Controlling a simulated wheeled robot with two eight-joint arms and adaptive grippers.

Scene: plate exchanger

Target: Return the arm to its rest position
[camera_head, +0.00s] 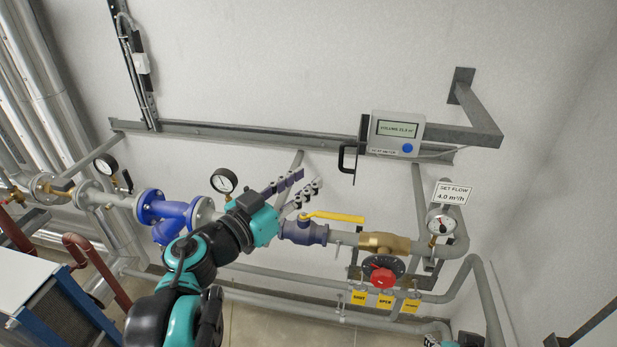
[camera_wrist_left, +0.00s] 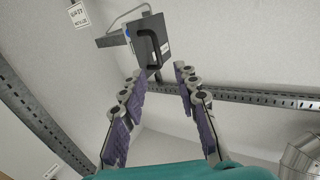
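My left arm comes in from the bottom left in the head view. Its gripper (camera_head: 308,178) is raised in front of the pipework, near the yellow valve lever (camera_head: 335,217) and to the left of it. In the left wrist view the two fingers (camera_wrist_left: 158,82) are spread apart with nothing between them. The meter box (camera_wrist_left: 150,42) with its black handle shows beyond the fingertips, apart from them. Small teal and black parts, likely of my right arm, show at the bottom right edge of the head view; my right gripper cannot be seen there.
The meter box (camera_head: 394,133) hangs on the wall beside a steel bracket (camera_head: 480,125). A red knob (camera_head: 381,276) sits below the brass valve (camera_head: 383,243). Gauges (camera_head: 224,180) and a blue strainer (camera_head: 165,212) line the pipe.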

